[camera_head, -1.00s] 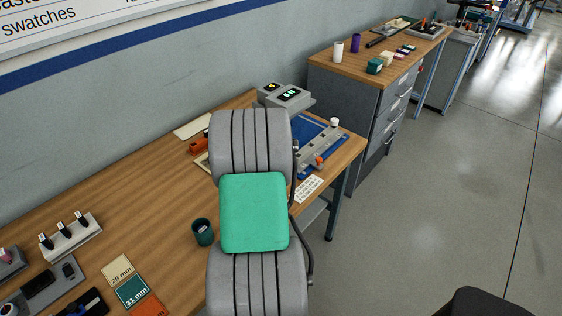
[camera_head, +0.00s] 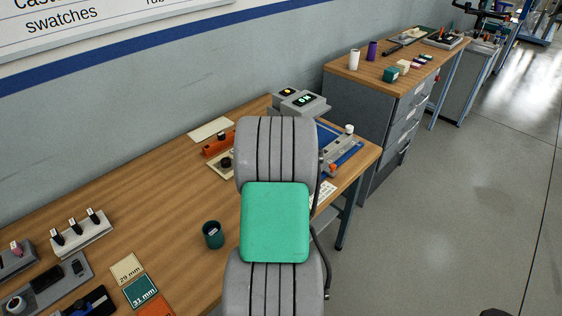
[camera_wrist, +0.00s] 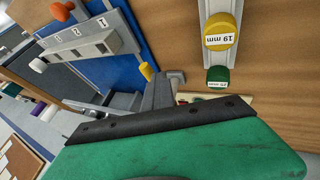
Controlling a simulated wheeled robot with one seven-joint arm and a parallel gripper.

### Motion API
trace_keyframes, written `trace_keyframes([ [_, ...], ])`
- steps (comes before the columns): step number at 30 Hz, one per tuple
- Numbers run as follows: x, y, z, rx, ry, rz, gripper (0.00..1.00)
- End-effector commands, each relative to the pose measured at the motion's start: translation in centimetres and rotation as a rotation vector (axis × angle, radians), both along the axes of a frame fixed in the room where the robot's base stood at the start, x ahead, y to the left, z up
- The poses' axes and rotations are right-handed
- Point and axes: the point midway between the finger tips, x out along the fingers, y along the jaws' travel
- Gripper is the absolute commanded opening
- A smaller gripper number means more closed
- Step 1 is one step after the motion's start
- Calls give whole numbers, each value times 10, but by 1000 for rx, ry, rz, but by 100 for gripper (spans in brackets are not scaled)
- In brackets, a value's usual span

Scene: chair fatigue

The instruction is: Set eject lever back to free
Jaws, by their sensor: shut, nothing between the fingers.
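A blue-based fixture (camera_head: 346,154) with a grey rail stands at the far right end of the wooden table. It has a white knob (camera_head: 349,129) at the back and an orange knob (camera_head: 333,167) at the front. In the wrist view the orange knob (camera_wrist: 61,12) is at top left and the white knob (camera_wrist: 38,65) at the left, with a grey block (camera_wrist: 82,45) marked 1, 2, 3 between them. I cannot tell which part is the eject lever. My gripper (camera_wrist: 165,85) is shut and empty, close to a yellow-tipped part (camera_wrist: 147,71); contact is unclear. My arm hides it in the head view.
A grey display box (camera_head: 300,102) stands behind the fixture. Orange and cream items (camera_head: 218,146) lie left of my arm. A dark green cup (camera_head: 213,235) stands near my arm. Yellow 19 mm (camera_wrist: 220,31) and green (camera_wrist: 218,76) knobs are at the wrist view's upper right.

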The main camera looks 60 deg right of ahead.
Motion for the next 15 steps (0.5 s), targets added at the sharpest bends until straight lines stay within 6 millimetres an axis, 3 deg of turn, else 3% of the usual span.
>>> trace_keyframes([
  [7,2,41,10,0,-1,7,0],
  [15,-22,67,64,-3,-4,2,0],
])
